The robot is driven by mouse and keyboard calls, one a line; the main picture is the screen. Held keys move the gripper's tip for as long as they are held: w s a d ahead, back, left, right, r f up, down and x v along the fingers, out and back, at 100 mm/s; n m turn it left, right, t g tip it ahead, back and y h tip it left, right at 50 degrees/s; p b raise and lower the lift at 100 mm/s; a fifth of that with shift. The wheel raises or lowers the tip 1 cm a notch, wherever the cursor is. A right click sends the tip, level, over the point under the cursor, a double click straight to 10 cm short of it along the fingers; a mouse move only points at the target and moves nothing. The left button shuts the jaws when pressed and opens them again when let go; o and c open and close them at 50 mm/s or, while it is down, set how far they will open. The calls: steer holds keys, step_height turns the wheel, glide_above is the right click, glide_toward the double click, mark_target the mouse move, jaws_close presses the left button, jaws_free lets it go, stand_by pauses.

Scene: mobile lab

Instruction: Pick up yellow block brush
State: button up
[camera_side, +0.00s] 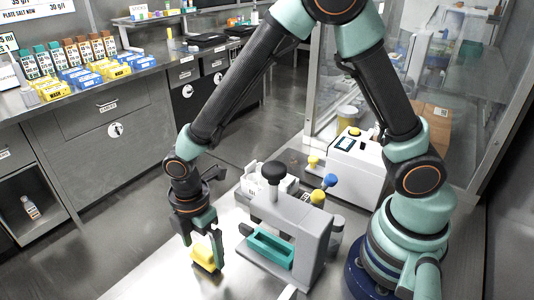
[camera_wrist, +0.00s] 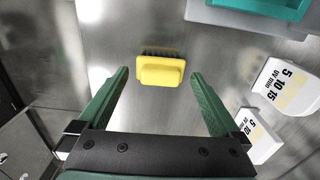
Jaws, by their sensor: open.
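The yellow block brush (camera_wrist: 160,72) lies on the metal table in the wrist view, with dark bristles along its far edge. It shows between and a little beyond the open fingertips of my gripper (camera_wrist: 158,76). No contact shows between the fingers and the brush there. In the side view the brush (camera_side: 205,258) sits at the table's left part. My gripper (camera_side: 203,243) points down over it there and hides part of it. My gripper holds nothing.
A grey stand with a teal tray (camera_side: 270,249) is right of the brush. White boxes with printed labels (camera_wrist: 287,86) stand to the right in the wrist view. A white device (camera_side: 355,165) is farther back. The bench at left holds several boxes. Bare table surrounds the brush.

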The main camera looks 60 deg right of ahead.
mark_target(203, 250)
steer(key=shift+f, duration=1.7)
steer(key=c, duration=1.2)
steer(key=shift+o, duration=0.2)
steer(key=shift+r, duration=0.1)
step_height(203, 250, up, 20)
